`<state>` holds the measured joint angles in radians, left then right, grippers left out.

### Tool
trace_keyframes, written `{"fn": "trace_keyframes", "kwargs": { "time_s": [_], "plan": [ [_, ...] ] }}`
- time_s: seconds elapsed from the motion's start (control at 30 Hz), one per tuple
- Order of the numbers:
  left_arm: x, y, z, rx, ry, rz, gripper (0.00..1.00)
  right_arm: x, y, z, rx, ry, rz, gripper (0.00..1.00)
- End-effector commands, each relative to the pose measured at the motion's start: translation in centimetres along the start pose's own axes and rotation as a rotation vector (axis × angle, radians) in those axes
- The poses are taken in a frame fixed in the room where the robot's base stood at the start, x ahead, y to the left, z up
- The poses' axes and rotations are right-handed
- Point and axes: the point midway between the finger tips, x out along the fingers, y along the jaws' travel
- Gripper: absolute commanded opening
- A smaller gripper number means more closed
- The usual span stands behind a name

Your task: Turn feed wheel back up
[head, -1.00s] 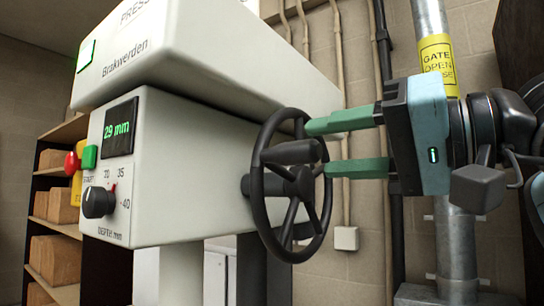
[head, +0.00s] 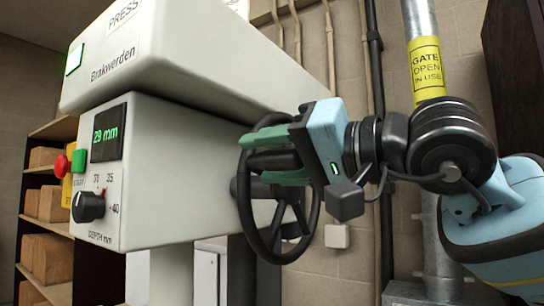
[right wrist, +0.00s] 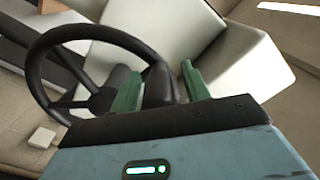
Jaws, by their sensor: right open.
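The black feed wheel (head: 246,219) stands on the right side of the white press (head: 170,190), with its spokes and handle showing. My right gripper (head: 252,160) is at the upper part of the wheel. Its green fingers lie one above and one below the wheel's dark handle (head: 277,160). The right wrist view shows the handle (right wrist: 158,86) between the two fingers (right wrist: 160,84), which stand apart. Whether either finger touches the handle is hard to tell. The press display (head: 108,133) reads 29 mm. My left gripper is in neither view.
A depth dial (head: 88,206), a green button (head: 79,160) and a red button (head: 61,166) are at the press front. A pipe with a yellow sign (head: 427,68) stands behind my right arm. Shelves with brown blocks (head: 46,256) are at left.

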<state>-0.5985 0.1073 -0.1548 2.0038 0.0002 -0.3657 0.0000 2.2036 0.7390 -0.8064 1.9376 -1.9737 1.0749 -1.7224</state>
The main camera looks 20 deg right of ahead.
Motion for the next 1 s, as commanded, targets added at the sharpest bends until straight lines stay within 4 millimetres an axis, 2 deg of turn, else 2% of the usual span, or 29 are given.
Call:
{"fn": "trace_keyframes", "kwargs": {
  "time_s": [0.1, 0.43, 0.77, 1.0],
  "plan": [
    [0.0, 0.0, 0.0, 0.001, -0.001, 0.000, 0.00, 0.0, 0.0, 0.0, 0.001, 0.000, 0.000, 0.44],
    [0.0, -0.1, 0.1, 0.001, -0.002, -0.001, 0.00, 0.0, 0.0, 0.0, 0.001, 0.000, 0.000, 0.01],
    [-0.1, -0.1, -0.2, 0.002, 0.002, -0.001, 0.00, -0.2, -0.2, -0.1, 0.013, 0.000, -0.001, 0.00],
    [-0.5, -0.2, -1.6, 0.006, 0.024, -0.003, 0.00, -1.3, -1.5, -0.8, 0.106, 0.002, -0.004, 0.00]
  ]
}}
